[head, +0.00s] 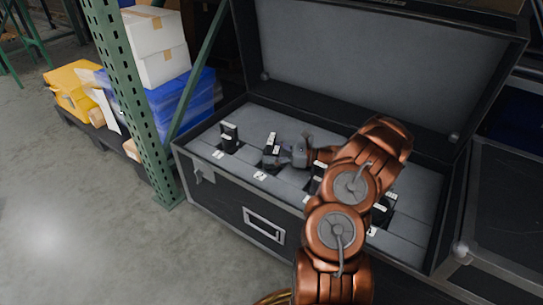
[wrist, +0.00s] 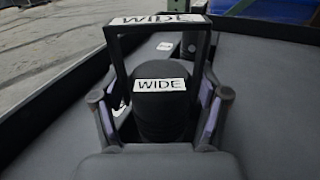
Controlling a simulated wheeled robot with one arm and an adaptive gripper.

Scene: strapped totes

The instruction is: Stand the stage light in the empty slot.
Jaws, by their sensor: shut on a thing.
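The stage light (wrist: 160,112) is black, with a round body and a square yoke. Both its body and its yoke carry a white WIDE label. In the wrist view my gripper's fingers (wrist: 158,112) sit on either side of the body, shut on it. In the head view the held light (head: 270,158) looks upright at the second position from the left, behind a white foam label. My gripper (head: 279,154) reaches it from the right. The slot below is hidden by the light, and I cannot tell how deep the light sits.
The open black case (head: 232,207) has grey foam inside and its lid raised behind. Another black light (head: 229,138) stands at the far left; others (head: 384,209) stand to the right, partly behind my arm. A green rack post (head: 132,100) rises left of the case.

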